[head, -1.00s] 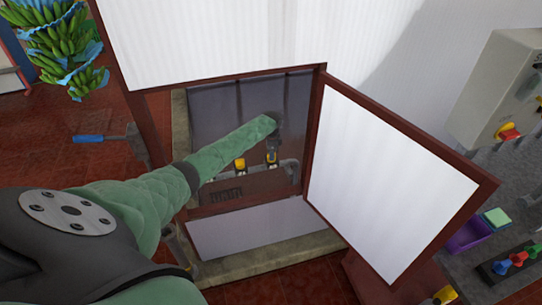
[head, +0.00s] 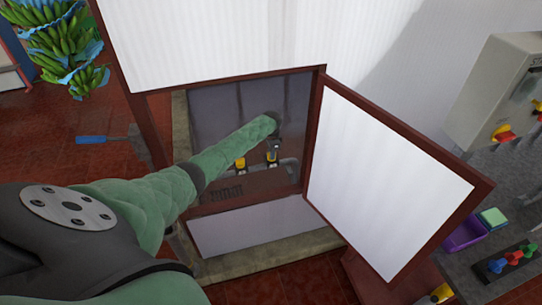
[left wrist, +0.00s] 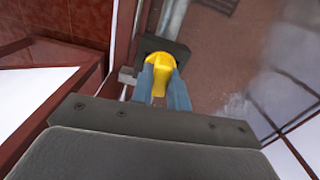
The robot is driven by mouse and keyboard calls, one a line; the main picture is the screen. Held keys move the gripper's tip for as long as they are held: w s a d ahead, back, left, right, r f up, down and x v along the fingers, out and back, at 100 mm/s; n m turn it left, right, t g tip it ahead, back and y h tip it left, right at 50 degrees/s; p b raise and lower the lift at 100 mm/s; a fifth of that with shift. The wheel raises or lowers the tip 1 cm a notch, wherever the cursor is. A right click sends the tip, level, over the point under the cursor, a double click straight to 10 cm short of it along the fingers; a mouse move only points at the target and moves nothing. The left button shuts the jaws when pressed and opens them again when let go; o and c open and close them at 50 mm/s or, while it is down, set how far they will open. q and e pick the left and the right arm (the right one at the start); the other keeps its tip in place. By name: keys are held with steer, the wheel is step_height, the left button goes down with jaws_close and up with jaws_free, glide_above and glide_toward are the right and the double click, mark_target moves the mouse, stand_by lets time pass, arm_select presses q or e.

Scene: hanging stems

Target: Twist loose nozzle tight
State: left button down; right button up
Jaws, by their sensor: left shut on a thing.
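My left arm, in a green sleeve, reaches through the framed opening. My left gripper (head: 273,149) is down at a pipe inside. In the left wrist view, its two blue-grey fingers (left wrist: 163,88) are shut on a yellow nozzle (left wrist: 160,64), which sits at a dark block on the pipe. In the head view this nozzle (head: 271,157) shows just below the gripper, partly covered. A second yellow nozzle (head: 240,164) stands to its left on the same pipe, apart from the gripper. Whether the held nozzle is fully seated cannot be told. My right gripper is not in view.
A white panel door (head: 385,180) with a red-brown frame stands close on the right of the opening. A pale whitish spray-like patch (left wrist: 235,105) shows right of the fingers. Hanging bananas (head: 60,45) are at upper left. A grey bench (head: 480,180) stands at right.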

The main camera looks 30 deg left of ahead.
arm_select(q)
steer(key=c, duration=0.8)
jaws_free()
steer(key=shift+c, duration=0.2)
steer(key=shift+r, duration=0.1)
steer(key=shift+r+p, duration=1.25)
steer(key=shift+r, duration=0.15)
steer(key=shift+r+p, duration=0.55)
steer(key=shift+r, duration=2.15)
